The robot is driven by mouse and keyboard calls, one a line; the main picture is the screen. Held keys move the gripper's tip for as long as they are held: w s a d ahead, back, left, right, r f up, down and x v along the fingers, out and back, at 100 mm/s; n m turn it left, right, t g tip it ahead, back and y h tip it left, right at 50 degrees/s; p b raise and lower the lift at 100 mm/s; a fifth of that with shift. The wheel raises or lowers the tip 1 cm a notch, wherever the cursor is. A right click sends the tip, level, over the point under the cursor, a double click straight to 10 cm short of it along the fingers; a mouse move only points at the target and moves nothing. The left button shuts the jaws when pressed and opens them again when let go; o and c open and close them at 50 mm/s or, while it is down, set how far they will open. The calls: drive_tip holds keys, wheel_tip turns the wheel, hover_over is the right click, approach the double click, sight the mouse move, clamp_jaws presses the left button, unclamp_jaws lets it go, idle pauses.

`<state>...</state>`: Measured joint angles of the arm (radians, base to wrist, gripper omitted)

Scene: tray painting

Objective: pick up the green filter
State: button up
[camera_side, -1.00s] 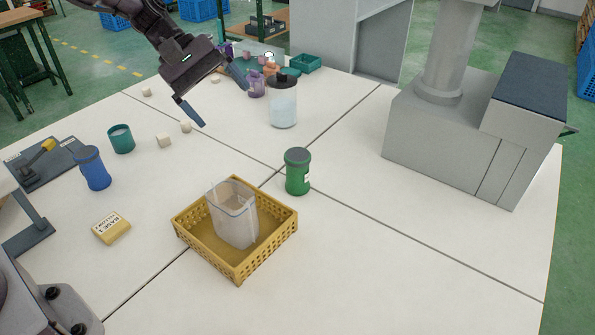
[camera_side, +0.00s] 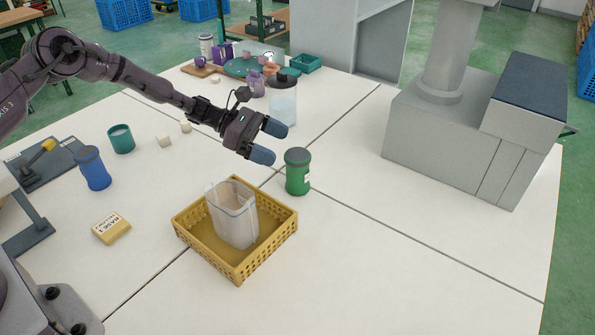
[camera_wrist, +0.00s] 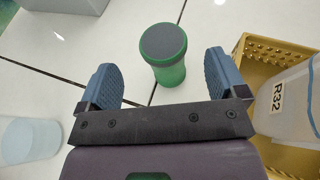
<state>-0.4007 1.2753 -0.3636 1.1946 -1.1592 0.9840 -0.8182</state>
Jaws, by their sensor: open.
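The green filter (camera_side: 298,172) is a short green cylinder with a grey top. It stands upright on the white table, just behind the right corner of the yellow basket. My gripper (camera_side: 269,142) is open and empty, up and to the left of the filter in the side view, with its two blue fingers pointing toward it. In the wrist view the green filter (camera_wrist: 164,54) shows ahead, between and beyond the fingertips of my gripper (camera_wrist: 163,76). The fingers do not appear to touch it.
A yellow basket (camera_side: 205,258) holding a clear container (camera_side: 233,215) stands close to the filter. A blue cylinder (camera_side: 94,168) stands at left.

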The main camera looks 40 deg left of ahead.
sight(294, 154)
drive_tip(key=shift+x, duration=3.1)
drive_tip(key=shift+s, duration=0.2)
drive_tip(key=c, duration=1.1)
